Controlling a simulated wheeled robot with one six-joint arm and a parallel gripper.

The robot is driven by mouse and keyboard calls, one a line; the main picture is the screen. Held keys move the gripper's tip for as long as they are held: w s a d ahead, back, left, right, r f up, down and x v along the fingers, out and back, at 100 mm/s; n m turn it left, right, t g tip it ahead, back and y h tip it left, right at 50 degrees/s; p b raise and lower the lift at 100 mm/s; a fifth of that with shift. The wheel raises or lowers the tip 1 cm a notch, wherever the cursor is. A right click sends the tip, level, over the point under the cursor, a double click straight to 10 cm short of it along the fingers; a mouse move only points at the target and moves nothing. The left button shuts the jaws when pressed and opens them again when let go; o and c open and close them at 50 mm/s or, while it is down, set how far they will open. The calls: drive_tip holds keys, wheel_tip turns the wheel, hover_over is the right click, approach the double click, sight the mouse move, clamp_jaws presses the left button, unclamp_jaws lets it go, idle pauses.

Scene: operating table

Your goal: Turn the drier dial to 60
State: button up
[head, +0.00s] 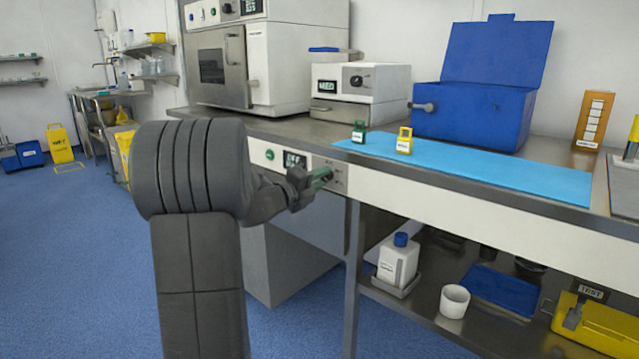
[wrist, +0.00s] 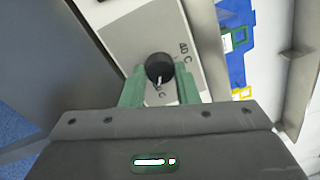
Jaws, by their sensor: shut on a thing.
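The drier dial is a round black knob (wrist: 159,68) with a white pointer mark, set on a pale control panel (wrist: 128,28). In the wrist view its mark points toward the bottom of the picture, toward small lettering too small to read surely. More lettering sits at the upper right of the knob. My gripper (wrist: 160,85) has its green fingers on both sides of the knob, shut on it. In the head view my gripper (head: 322,178) is at the panel (head: 341,172) under the counter edge, and the dial is hidden behind it.
Above, a blue mat (head: 480,166) bears small green and yellow items. A blue box (head: 470,118) stands behind. A lower shelf holds a white bottle (head: 397,262) and cup (head: 454,301).

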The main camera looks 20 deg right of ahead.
drive_tip(key=shift+f, duration=0.1)
idle(0.3)
drive_tip(key=o, duration=1)
drive_tip(key=p+v, duration=0.3)
drive_tip(key=v, duration=1)
drive_tip(key=shift+s+a, duration=0.15)
drive_tip(key=shift+a, duration=0.25)
drive_tip(key=b+x, duration=0.3)
drive_tip(key=x, duration=1.1)
drive_tip(key=shift+a, duration=0.1)
